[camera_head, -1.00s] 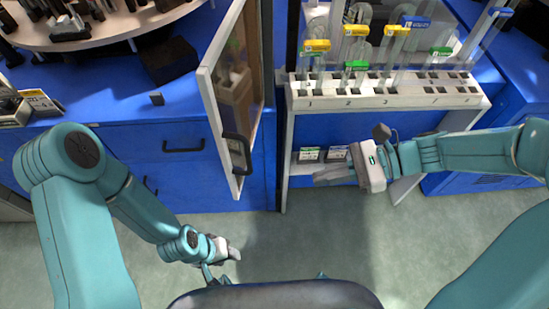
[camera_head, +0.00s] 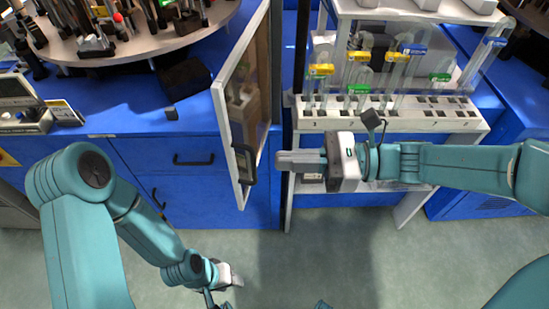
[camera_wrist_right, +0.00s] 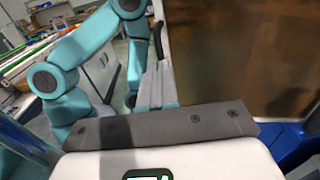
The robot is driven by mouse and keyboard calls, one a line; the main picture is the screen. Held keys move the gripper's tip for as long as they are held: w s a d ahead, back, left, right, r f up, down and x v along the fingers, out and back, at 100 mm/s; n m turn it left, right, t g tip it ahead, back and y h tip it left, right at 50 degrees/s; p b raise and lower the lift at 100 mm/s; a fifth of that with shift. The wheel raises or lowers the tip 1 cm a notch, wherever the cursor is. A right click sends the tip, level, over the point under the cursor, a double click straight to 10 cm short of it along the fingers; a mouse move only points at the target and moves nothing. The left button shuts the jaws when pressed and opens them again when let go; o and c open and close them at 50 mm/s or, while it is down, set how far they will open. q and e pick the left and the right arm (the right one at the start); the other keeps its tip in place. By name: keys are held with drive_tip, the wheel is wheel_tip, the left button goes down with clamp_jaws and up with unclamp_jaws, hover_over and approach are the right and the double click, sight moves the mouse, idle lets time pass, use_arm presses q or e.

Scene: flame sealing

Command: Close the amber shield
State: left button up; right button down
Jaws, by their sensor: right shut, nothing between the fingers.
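The amber shield (camera_head: 258,85) is a white-framed brownish see-through panel. It stands swung open at the left of the tube rack and is seen nearly edge-on. Its dark handle (camera_head: 244,165) is on the near edge. In the right wrist view the amber panel (camera_wrist_right: 245,60) fills the upper right, with the dark handle (camera_wrist_right: 158,38) left of it. My right gripper (camera_head: 283,161) is shut and empty, just right of the shield's near edge and handle; contact cannot be made out. My left gripper (camera_head: 232,276) hangs low over the floor, far from the shield; its fingers are unclear.
The white rack (camera_head: 390,120) holds upright glass tubes with yellow, green and blue labels, right of the shield. Blue cabinets (camera_head: 185,160) stand left, with a small dark block (camera_head: 171,113) on top. A round table (camera_head: 140,45) carries tools. Floor in front is clear.

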drive_tip(key=a, duration=0.3)
drive_tip(key=shift+w, duration=0.15)
drive_tip(key=shift+a, duration=0.15)
idle(0.3)
